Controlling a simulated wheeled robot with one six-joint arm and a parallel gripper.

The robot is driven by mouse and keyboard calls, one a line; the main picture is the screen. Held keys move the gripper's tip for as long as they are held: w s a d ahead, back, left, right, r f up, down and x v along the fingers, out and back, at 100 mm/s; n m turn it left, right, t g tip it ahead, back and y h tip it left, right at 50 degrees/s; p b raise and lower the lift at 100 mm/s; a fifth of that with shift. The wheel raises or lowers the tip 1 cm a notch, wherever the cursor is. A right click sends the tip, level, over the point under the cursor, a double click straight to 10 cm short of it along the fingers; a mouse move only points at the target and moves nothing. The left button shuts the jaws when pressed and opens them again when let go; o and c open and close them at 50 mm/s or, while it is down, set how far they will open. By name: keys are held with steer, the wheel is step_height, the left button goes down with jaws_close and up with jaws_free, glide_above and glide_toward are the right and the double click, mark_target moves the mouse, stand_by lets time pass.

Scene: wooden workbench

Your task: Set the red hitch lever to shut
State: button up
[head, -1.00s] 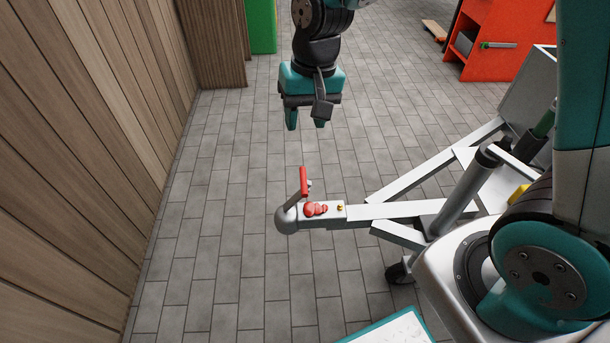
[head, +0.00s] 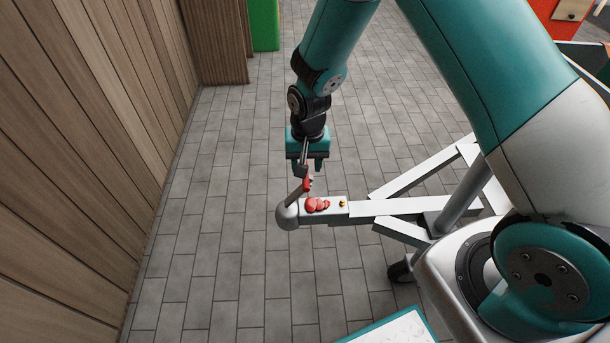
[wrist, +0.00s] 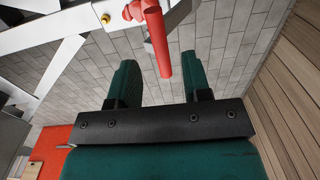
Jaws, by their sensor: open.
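The red hitch lever (head: 307,184) rises from the grey rounded coupler head (head: 286,217) at the end of the trailer's drawbar. It stands up from the coupler, its upper part partly hidden by my gripper (head: 309,168). My gripper is open and points down just above and behind the lever. In the wrist view the lever's red bar (wrist: 157,42) reaches into the gap between the two teal fingers of my gripper (wrist: 158,61), with space visible on both sides. I cannot tell whether either finger touches it.
Red rounded lumps (head: 317,204) and a small yellow piece (head: 343,203) sit on the drawbar (head: 388,208) behind the coupler. A wooden wall (head: 90,130) runs along the left. The tiled floor (head: 215,260) between wall and coupler is clear.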

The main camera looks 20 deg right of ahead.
steer(key=shift+f, duration=1.95)
jaws_close()
